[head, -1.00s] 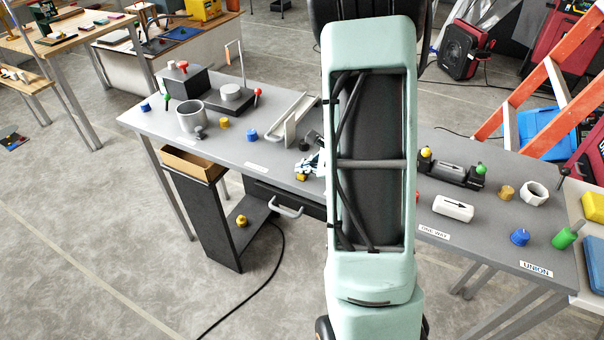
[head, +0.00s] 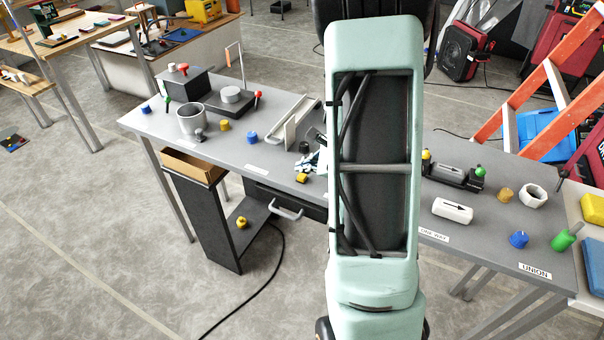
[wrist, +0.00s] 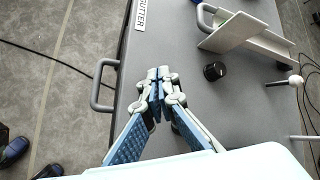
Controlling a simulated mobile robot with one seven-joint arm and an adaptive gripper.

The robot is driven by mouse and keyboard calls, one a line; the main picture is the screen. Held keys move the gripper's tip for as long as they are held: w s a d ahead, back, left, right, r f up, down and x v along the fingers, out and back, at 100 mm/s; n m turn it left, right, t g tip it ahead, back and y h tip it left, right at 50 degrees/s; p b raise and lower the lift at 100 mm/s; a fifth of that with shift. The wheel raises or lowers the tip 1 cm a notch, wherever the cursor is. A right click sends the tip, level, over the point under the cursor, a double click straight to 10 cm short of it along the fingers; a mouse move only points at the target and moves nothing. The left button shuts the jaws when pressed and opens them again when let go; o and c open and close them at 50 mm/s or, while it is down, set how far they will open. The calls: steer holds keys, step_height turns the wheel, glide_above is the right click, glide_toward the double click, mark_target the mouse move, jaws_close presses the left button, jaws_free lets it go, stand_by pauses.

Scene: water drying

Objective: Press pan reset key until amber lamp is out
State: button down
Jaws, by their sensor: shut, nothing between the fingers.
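My gripper (wrist: 158,75) is shut and empty over the grey bench top, its fingertips near the drawer side of the bench. In the head view its blue and white fingers (head: 311,163) show just left of my arm. A short black knob-like piece (wrist: 214,71) stands apart from the fingertips, to their right in the wrist view; it also shows in the head view (head: 304,147). I cannot identify the pan reset key or a lit amber lamp. A small yellow piece (head: 302,178) lies near my gripper in the head view. My arm hides the middle of the bench.
A pale upright bracket (head: 291,128) stands behind the gripper. A drawer handle (head: 285,210) juts from the bench front. A grey cup (head: 191,119) and black box (head: 183,82) stand at left; a white arrow block (head: 452,210) and blue knob (head: 518,239) at right.

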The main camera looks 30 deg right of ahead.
mark_target(304, 177)
steer(key=shift+r, duration=0.1)
steer(key=shift+r+p, duration=1.65)
steer(key=shift+r, duration=0.8)
